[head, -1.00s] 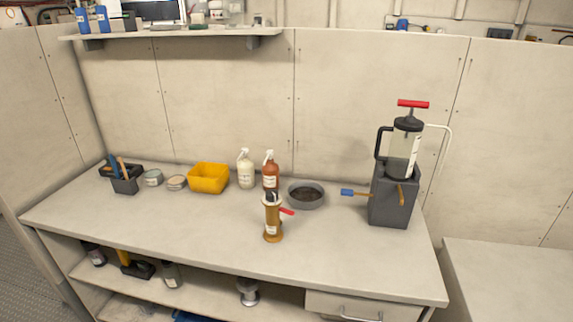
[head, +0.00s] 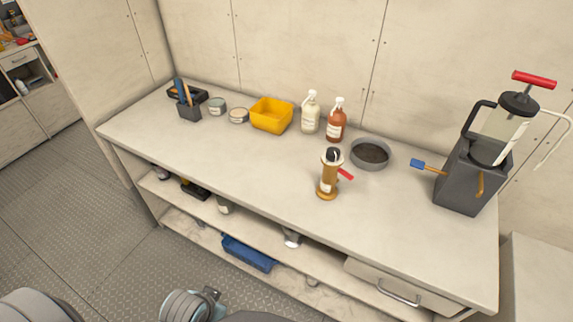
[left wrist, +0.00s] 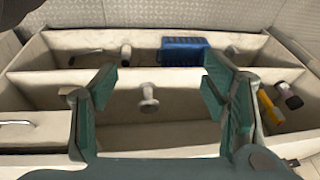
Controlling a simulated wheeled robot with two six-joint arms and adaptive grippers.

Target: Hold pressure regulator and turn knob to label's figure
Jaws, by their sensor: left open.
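The likely pressure regulator is an upright brass-coloured cylinder (head: 327,182) with a pale label, a dark top and a red lever (head: 345,174). It stands on the bench near its front edge, right of the middle. The label's figure is too small to read, and I cannot make out a separate knob. My left gripper (left wrist: 160,75) is open and empty in the left wrist view, facing the shelves under the bench. It is apart from the brass cylinder, which is outside that view. My right gripper is not in view.
The bench top (head: 255,170) is clear left of the cylinder. A grey round pan (head: 370,154), an amber spray bottle (head: 336,122), a white bottle (head: 310,113) and a yellow bin (head: 271,116) stand behind. A dark pump unit (head: 465,185) stands right. A blue bin (head: 248,253) lies below.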

